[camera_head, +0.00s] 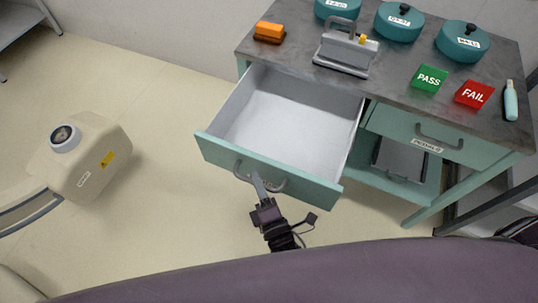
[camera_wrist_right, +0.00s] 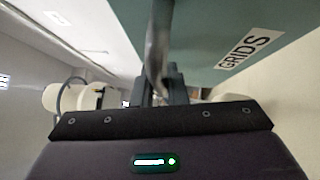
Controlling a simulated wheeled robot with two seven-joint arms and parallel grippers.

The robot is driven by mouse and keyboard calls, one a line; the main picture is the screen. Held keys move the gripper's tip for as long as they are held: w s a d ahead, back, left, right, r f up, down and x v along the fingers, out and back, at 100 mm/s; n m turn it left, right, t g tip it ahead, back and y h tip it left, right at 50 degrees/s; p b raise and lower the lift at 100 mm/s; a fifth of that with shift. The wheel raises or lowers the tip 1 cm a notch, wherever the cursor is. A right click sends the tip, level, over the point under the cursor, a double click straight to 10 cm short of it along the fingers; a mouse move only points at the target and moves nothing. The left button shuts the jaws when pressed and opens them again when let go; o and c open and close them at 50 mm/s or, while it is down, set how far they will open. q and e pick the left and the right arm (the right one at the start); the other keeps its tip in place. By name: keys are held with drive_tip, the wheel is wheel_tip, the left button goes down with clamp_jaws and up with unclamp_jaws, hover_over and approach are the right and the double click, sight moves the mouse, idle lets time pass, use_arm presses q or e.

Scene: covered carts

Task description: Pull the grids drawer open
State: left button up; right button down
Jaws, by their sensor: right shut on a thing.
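The grids drawer (camera_head: 270,160) is pulled well out from the cart in the head view. Its white inside looks empty. Its label "GRIDS" (camera_wrist_right: 250,48) shows on the green front in the right wrist view. My right gripper (camera_head: 258,186) is at the drawer's curved grey handle (camera_head: 240,172), shut on it. The handle also shows between the fingers in the right wrist view (camera_wrist_right: 157,45). My left gripper is not in view.
The cart top (camera_head: 400,80) holds green lidded pots, a grey device, an orange block, PASS and FAIL blocks and a bottle. A second drawer (camera_head: 425,137) is shut at the right. A beige canister (camera_head: 85,155) stands on the floor at the left.

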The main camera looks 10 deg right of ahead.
drive_tip(key=shift+s+a, duration=0.7)
drive_tip(key=shift+s, duration=0.35)
drive_tip(key=c, duration=1.5)
unclamp_jaws()
drive_tip(key=shift+o, duration=0.2)
drive_tip(key=v, duration=0.7)
drive_tip(key=shift+s, duration=0.4)
drive_tip(key=shift+w+d+f, duration=0.1)
drive_tip(key=shift+d+f, duration=0.05)
